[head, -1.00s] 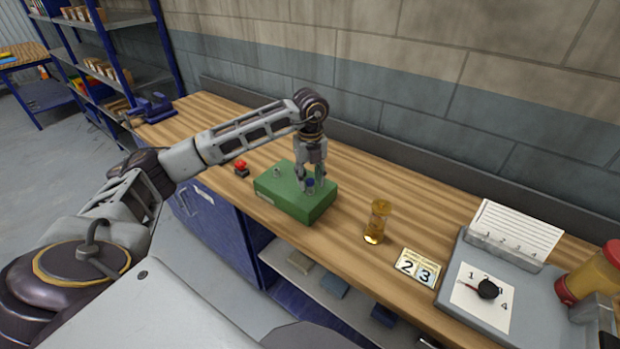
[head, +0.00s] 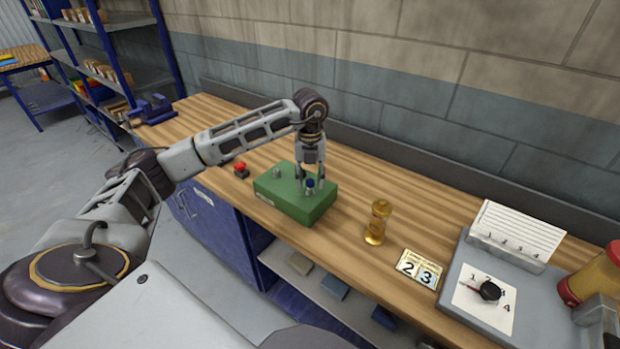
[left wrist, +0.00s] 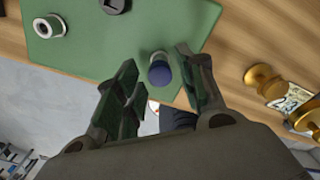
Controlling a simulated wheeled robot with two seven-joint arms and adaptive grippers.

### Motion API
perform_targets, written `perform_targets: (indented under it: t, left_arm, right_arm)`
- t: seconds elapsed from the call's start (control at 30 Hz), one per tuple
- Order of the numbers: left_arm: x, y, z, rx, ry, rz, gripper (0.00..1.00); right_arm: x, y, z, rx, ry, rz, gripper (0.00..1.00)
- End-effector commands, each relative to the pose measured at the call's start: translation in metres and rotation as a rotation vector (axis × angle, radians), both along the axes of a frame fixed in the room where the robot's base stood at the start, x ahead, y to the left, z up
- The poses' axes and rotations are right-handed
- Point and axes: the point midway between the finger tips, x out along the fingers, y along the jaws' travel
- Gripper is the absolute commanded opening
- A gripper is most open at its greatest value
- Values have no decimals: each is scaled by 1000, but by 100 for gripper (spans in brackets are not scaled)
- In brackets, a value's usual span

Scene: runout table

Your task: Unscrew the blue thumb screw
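The blue thumb screw (head: 309,183) stands upright on the front right part of the green block (head: 285,207). My left gripper (head: 312,184) points down over it, with a finger on either side. In the left wrist view the blue screw head (left wrist: 160,72) lies between the two fingers of the left gripper (left wrist: 163,88). Gaps show beside the head, so the gripper looks open around it and not closed on it. How deep the screw sits in the block is not clear. My right gripper is not in view.
A silver ring-like fitting (left wrist: 49,26) and a dark square-holed fitting (left wrist: 116,5) are also on the block. A red button (head: 240,168) stands left of it. Wood between block and hourglass is clear.

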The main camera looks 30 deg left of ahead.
Motion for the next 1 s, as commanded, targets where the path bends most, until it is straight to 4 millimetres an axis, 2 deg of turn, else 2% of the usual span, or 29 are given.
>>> perform_targets:
  t: [0.17, 1.0]
  left_arm:
    - [0, 0, 0, 1, -1, -49, 39]
    - [0, 0, -1, 0, 0, -526, 39]
  right_arm:
    - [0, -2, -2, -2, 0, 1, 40]
    - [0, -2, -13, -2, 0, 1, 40]
